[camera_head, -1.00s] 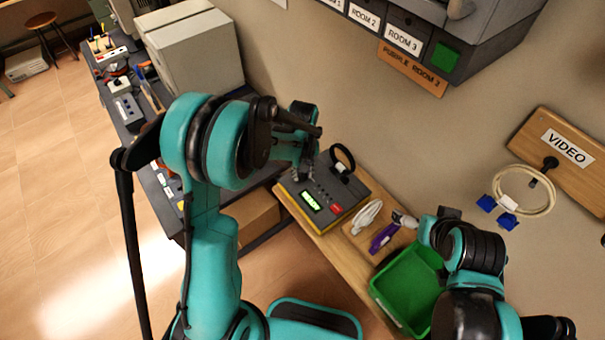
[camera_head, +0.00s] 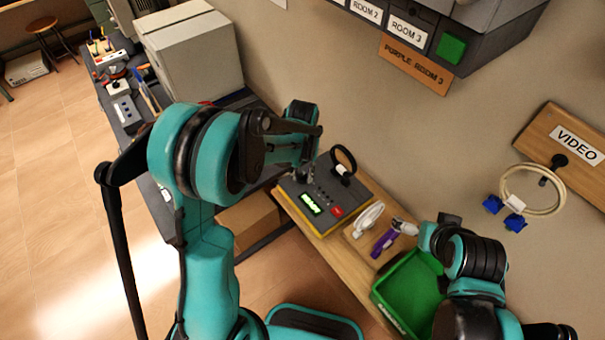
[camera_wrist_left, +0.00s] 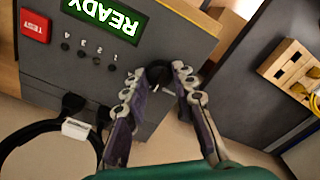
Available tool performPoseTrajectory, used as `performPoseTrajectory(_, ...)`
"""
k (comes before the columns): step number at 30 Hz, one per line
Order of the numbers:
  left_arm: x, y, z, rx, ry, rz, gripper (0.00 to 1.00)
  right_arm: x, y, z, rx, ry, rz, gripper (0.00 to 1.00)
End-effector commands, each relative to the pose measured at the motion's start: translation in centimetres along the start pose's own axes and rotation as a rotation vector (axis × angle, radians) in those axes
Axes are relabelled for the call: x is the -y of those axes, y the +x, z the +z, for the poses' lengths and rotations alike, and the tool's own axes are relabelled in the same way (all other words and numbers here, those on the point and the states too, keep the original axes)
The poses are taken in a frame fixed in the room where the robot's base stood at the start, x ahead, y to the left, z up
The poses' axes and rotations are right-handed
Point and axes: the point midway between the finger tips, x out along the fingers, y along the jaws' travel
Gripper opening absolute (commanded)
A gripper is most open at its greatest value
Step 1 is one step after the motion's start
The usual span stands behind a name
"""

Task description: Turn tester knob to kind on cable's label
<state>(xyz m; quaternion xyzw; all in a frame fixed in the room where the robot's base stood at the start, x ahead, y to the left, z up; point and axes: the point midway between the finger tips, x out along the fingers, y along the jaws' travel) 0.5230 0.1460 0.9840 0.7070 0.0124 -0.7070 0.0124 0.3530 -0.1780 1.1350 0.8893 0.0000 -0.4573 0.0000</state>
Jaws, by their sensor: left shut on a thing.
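The grey tester (camera_head: 325,212) with a yellow base sits on the wooden shelf. Its lit green display (camera_wrist_left: 108,18) reads READY, upside down in the left wrist view, beside a red TEST button (camera_wrist_left: 35,26). The dark round knob (camera_wrist_left: 158,72) is between the fingertips of my left gripper (camera_wrist_left: 156,80), which is shut on it; its pointer setting is hard to read. A black cable loop (camera_head: 347,153) is at the tester, with a white label (camera_wrist_left: 75,129) whose text I cannot read.
A white cable (camera_head: 369,217) and a purple cable (camera_head: 384,241) lie on the shelf beside the tester. The green bin (camera_head: 385,294) stands at the near end. A VIDEO board (camera_head: 575,145) with a hanging cable is on the wall. A dark bench (camera_head: 125,112) with tools is at left.

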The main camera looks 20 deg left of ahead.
Motion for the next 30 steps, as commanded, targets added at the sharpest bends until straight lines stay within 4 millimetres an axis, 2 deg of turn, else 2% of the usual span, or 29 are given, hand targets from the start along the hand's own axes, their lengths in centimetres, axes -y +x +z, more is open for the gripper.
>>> performPoseTrajectory(8, 0.0, 0.0, 0.0, 0.000, 0.000, 0.000, 0.00, 0.0, 0.0, 0.0, 0.000, 0.000, 0.000, 1.00)
performPoseTrajectory(9, 0.0, 0.0, 0.0, 0.000, 0.000, 0.000, 0.31, 0.0, 0.0, 0.0, 0.000, 0.000, 0.000, 1.00)
performPoseTrajectory(11, 0.0, 0.0, 0.0, 0.000, 0.000, 0.000, 0.47, 0.0, 0.0, 0.0, 0.000, 0.000, 0.000, 1.00)
performPoseTrajectory(20, 0.0, -0.1, 0.0, 0.000, -0.001, 0.000, 0.47, 0.0, 0.0, 0.0, 0.000, 0.000, 0.000, 1.00)
performPoseTrajectory(23, 0.0, -0.7, 0.0, 0.000, -0.001, 0.000, 0.47, 0.0, 0.0, 0.0, 0.000, 0.000, 0.000, 1.00)
performPoseTrajectory(26, 0.0, -2.1, 0.0, 0.000, -0.001, 0.000, 0.47, 0.0, 0.0, 0.0, 0.000, 0.000, 0.000, 1.00)
performPoseTrajectory(30, 0.0, -5.2, 0.0, 0.000, -0.001, 0.000, 0.47, 0.0, 0.0, 0.0, 0.000, 0.000, 0.000, 1.00)
